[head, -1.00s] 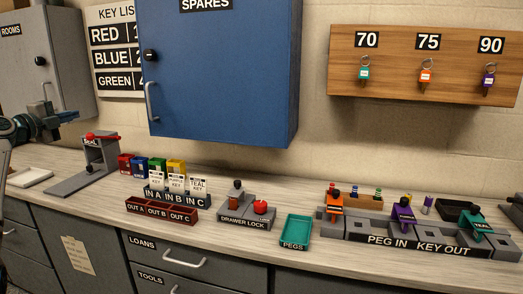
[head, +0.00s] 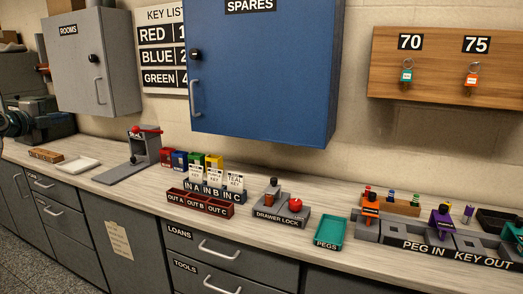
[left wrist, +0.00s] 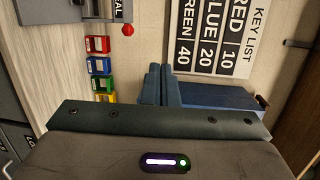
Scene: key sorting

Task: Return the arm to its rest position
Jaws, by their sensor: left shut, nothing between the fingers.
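My left arm shows at the far left edge of the head view, with its dark gripper (head: 35,116) high over the left end of the counter. In the left wrist view, the two blue-grey fingers (left wrist: 160,72) are together and hold nothing. The gripper is in the air, apart from the counter and its items. The right gripper is not in view.
A grey ROOMS cabinet (head: 93,65) and a blue SPARES cabinet (head: 265,75) hang on the wall. A seal press (head: 142,150), coloured boxes (head: 190,160), a drawer lock (head: 280,212) and a teal PEGS tray (head: 330,233) stand on the counter.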

